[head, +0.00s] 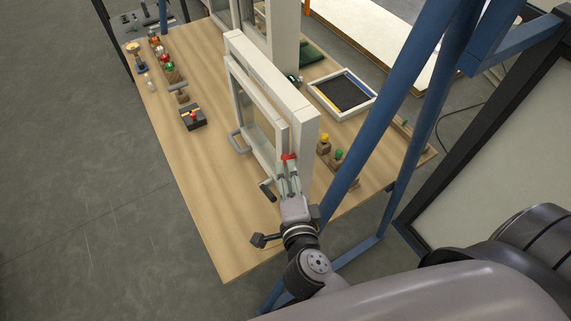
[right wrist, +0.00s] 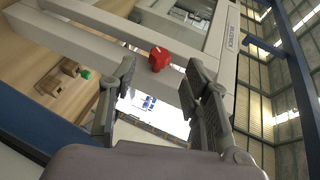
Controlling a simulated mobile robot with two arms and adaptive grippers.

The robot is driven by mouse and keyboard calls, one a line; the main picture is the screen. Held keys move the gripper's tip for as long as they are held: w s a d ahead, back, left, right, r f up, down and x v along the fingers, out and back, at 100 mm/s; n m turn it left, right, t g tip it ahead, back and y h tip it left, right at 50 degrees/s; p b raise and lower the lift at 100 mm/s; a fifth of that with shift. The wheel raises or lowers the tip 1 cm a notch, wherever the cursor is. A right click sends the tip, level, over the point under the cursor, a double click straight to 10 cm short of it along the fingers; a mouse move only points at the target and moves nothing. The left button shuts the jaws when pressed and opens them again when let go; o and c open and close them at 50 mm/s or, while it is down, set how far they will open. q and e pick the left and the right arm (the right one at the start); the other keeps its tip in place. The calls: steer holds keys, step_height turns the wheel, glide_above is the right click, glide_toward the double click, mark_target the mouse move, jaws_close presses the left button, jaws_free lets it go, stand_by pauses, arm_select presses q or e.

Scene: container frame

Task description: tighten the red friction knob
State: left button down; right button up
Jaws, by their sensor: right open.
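In the right wrist view the knob (right wrist: 159,59) shows as a small red block with a light mark, on a pale bar of the frame. My right gripper (head: 289,172) is open, with its fingertips close to the knob in the head view. In the right wrist view the open fingers (right wrist: 163,78) lie either side of and below the knob, with gaps visible; contact cannot be seen. My left gripper is not in view.
The frame stands upright on a wooden table (head: 215,200). A dark handle (head: 267,190) juts out near the gripper. Wooden blocks with yellow and green knobs (head: 339,155) stand to the right, beside a blue post (head: 375,110). A white-rimmed tray (head: 320,98) lies behind. The table's left front is clear.

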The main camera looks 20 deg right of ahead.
mark_target(284, 162)
steer(key=x, duration=0.5)
steer(key=shift+a, duration=0.1)
jaws_close()
stand_by(0.5)
